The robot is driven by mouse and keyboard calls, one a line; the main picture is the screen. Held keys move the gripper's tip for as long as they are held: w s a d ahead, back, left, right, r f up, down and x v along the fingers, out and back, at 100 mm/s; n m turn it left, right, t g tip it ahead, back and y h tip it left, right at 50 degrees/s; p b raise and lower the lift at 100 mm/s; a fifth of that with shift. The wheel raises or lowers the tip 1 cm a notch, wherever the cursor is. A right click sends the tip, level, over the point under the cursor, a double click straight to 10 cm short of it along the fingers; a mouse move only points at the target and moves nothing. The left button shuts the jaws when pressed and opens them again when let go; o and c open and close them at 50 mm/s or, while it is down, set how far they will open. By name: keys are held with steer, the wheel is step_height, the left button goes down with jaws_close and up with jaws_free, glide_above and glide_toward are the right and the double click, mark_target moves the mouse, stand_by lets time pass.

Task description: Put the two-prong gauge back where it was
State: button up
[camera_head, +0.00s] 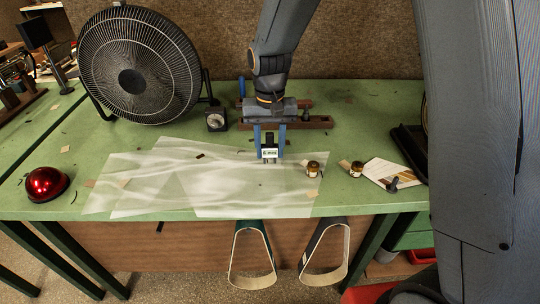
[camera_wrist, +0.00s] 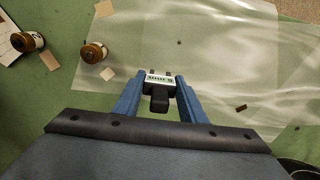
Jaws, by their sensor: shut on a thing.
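The two-prong gauge (camera_head: 270,152) is a small dark piece with a white label and two short prongs. My gripper (camera_head: 269,147) is shut on it, with a blue finger on each side. The gauge hangs over the translucent sheet on the green bench, prongs pointing toward the front edge. In the wrist view the gauge (camera_wrist: 159,88) sits between the blue fingertips (camera_wrist: 160,84), its label and prongs facing away from the wrist. I cannot tell whether it touches the sheet.
Two small brass-and-white jars (camera_head: 313,169) (camera_head: 356,168) stand right of the gauge. A white card (camera_head: 392,174) lies farther right. A large black fan (camera_head: 138,65), a small dial box (camera_head: 215,119) and a red dome (camera_head: 46,184) stand left. The sheet (camera_head: 150,185) is mostly clear.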

mark_target(270, 134)
steer(key=shift+f+p, duration=0.3)
steer(key=shift+f, duration=1.4)
steer(key=shift+f, duration=0.15)
steer(key=o, duration=1.1)
step_height(270, 134, up, 12)
steer(key=b, duration=0.3)
steer(key=shift+r, duration=0.2)
steer(key=s+d+f, duration=0.4)
steer(key=s+d, duration=0.3)
steer(key=s+d+f+t, duration=0.1)
steer(key=s+d+f, duration=0.3)
steer(key=s+d, duration=0.3)
steer(key=shift+s+d, duration=0.4)
steer(key=shift+d, duration=0.1)
